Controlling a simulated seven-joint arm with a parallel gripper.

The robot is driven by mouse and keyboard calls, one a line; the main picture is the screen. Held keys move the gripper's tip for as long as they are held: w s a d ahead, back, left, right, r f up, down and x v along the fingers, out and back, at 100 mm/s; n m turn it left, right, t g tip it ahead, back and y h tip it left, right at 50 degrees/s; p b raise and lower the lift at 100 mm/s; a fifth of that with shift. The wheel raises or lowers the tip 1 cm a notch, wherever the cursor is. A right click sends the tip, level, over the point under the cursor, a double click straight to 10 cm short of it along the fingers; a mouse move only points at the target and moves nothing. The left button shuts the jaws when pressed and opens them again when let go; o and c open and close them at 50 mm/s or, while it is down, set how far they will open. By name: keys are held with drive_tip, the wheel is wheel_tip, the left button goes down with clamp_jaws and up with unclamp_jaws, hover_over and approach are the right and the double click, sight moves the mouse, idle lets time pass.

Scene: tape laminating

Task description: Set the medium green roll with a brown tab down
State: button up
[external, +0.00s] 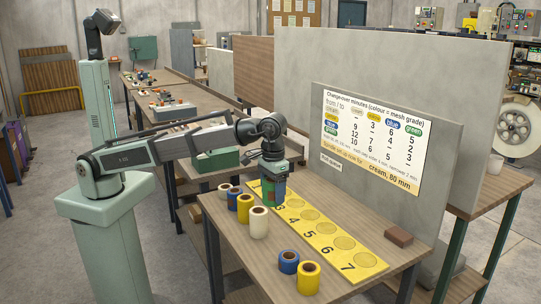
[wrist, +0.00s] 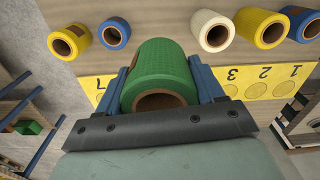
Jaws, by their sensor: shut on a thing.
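The green roll (wrist: 162,72) is in my gripper (wrist: 165,88), with a finger on either side and its brown core facing the wrist camera. In the external view my gripper (external: 272,188) points down, and the green roll (external: 272,200) shows low between the fingers, in front of the far end of the yellow numbered strip (external: 304,246). In the wrist view the roll and gripper hide the strip's middle; 7 shows left and 3, 2, 1 right. I cannot tell the roll's exact height above the table.
White (external: 259,223), yellow (external: 244,208), blue (external: 232,199) and smaller white (external: 224,190) rolls stand left of the strip. Another blue roll (external: 289,262) and yellow roll (external: 308,278) stand at the near edge. A brown block (external: 398,237) lies right. A grey panel with a chart (external: 368,141) stands behind.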

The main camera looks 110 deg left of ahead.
drive_tip(key=s+a+r+n, duration=0.1)
drive_tip(key=s+a, duration=0.1)
drive_tip(key=a, duration=1.9)
drive_tip(key=s+a+r+n, duration=0.1)
drive_tip(key=s+a+n, duration=0.1)
drive_tip(key=a, duration=2)
drive_tip(key=s+a+n, duration=0.1)
drive_tip(key=s+a, duration=1.2)
drive_tip(key=a, duration=0.4)
drive_tip(key=s+a+n, duration=0.2)
drive_tip(key=s+a, duration=1.2)
drive_tip(key=a, duration=0.2)
drive_tip(key=shift+w+f, duration=0.15)
drive_tip(key=shift+f, duration=3.6)
drive_tip(key=shift+w+f, duration=0.15)
drive_tip(key=shift+f, duration=3.6)
drive_tip(key=shift+f, duration=0.1)
